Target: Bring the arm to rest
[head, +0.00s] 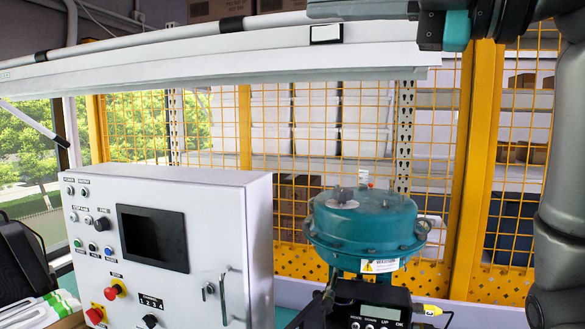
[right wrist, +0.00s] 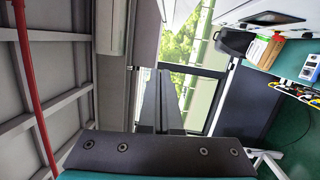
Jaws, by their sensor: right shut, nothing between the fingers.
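My right arm comes down the right edge of the head view and bends across the top right corner. My right gripper (head: 362,9) is raised high there, pointing left, above the teal valve actuator and apart from it. In the right wrist view my right gripper (right wrist: 160,75) shows its dark fingers together, with nothing between them. The teal round valve actuator (head: 362,228) stands at centre right, with a black positioner (head: 372,308) with a small display in front of it, cut off by the bottom edge. My left gripper is not in view.
A white control cabinet (head: 170,245) with a dark screen, buttons and knobs stands at left. A long white light bar (head: 230,52) crosses the top, near my right gripper. Behind is a yellow mesh fence (head: 480,170) with shelves. The space above the actuator is clear.

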